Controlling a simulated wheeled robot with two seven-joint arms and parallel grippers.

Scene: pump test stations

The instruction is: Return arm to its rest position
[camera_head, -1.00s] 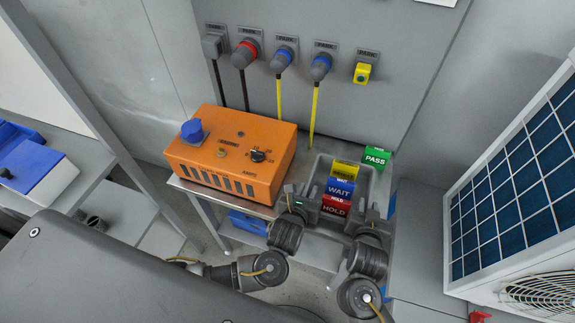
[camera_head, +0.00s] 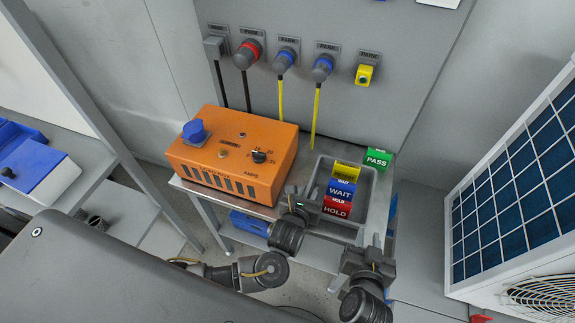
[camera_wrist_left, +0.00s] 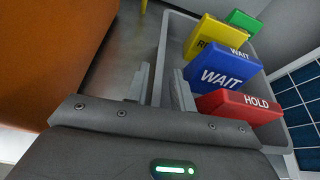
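My left gripper (camera_head: 303,194) is low beside the left edge of the grey tray (camera_head: 378,192), in front of the orange box. In the tray stand a yellow block (camera_head: 347,170), a blue WAIT block (camera_head: 342,189) and a red HOLD block (camera_head: 337,207). A green PASS block (camera_head: 377,158) is at the tray's far right corner.
The orange box (camera_head: 233,160) with a blue socket and dial stands left of the tray on the bench. Plugs and yellow cables (camera_head: 316,110) hang from the wall panel behind. A side shelf (camera_head: 75,165) is at left.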

